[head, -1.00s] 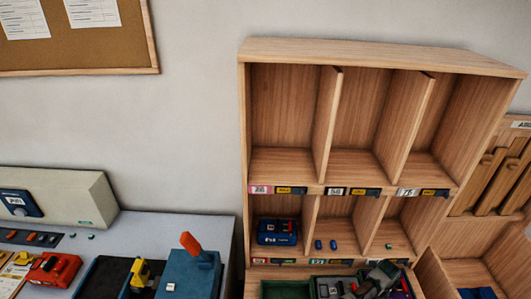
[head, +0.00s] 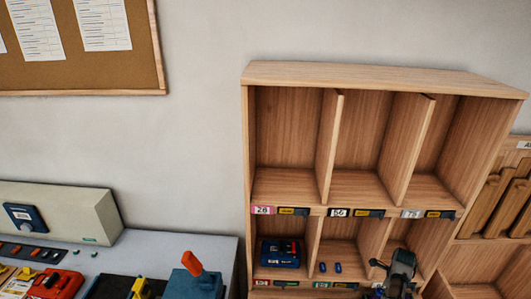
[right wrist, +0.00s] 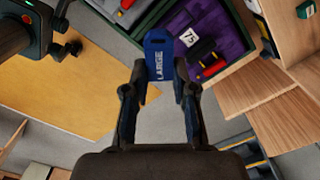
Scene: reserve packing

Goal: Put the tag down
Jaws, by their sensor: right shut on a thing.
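A blue tag (right wrist: 158,62) marked "LARGE" is in the right wrist view. My right gripper (right wrist: 163,85) is shut on it, one finger on each side. The tag is over or beside a green-edged bin with purple lining (right wrist: 232,22); I cannot tell its height above it. In the head view my right gripper (head: 395,268) is in front of the lower right cubby, and the tag cannot be made out there.
The wooden shelf (head: 385,68) has empty upper cubbies. The purple-lined bin holds a red and black tool (right wrist: 208,58) and a "75" card (right wrist: 189,37). A grey bench (head: 150,250) is left.

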